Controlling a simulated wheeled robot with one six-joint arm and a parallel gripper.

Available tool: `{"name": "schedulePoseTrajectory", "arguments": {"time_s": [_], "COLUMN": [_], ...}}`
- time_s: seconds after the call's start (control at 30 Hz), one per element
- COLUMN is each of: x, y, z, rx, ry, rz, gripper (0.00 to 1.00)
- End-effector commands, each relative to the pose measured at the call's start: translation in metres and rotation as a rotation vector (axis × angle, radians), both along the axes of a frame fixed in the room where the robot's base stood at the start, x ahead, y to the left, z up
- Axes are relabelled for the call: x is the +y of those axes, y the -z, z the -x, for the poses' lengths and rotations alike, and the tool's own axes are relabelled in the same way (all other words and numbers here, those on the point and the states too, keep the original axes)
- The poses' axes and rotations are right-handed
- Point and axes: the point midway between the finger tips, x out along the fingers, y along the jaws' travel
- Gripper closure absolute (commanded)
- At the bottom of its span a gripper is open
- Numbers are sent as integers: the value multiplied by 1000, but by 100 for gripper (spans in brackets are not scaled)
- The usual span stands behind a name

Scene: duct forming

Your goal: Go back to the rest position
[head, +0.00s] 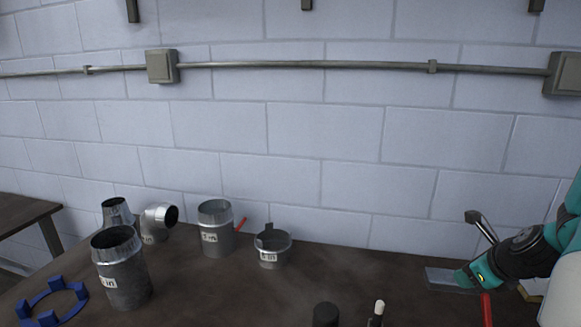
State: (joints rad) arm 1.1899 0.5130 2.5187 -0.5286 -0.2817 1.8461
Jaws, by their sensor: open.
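My arm (520,252), teal and black, reaches in from the right edge above the right part of the brown table (350,275). Its lower end hangs close over the table top. I cannot make out the two fingers of my gripper in this view, nor anything held in them. Whether the arm touches the table is not clear.
Several metal duct pieces stand at left: a tall pipe (123,272), a reducer (116,212), an elbow (158,221), a pipe (215,228) and a short collar (271,248). A blue ring (53,304) lies front left. The table's middle is mostly clear; a block wall (330,135) stands behind.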

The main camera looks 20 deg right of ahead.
Motion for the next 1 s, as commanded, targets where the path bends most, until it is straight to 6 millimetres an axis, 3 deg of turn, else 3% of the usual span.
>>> {"name": "schedulePoseTrajectory", "arguments": {"time_s": [0.03,0.13,0.23,0.37,0.47,0.6,0.7,0.83,0.87,1.0], "x": [25,74,127,196,248,313,352,388,393,408], "y": [-7,-22,-36,-53,-65,-81,-91,-101,-103,-109], "z": [-22,-51,-69,-76,-70,-45,-18,21,29,58], "rx": [15,42,48,27,-12,-107,-204,-358,395,451], "ry": [-183,-535,-885,-1336,-1677,-2146,-2470,-2834,2901,2624], "rz": [58,171,291,455,587,784,928,1103,-1138,-1055], "gripper": [55,55,55,55,55,55,55,55,55,55]}}
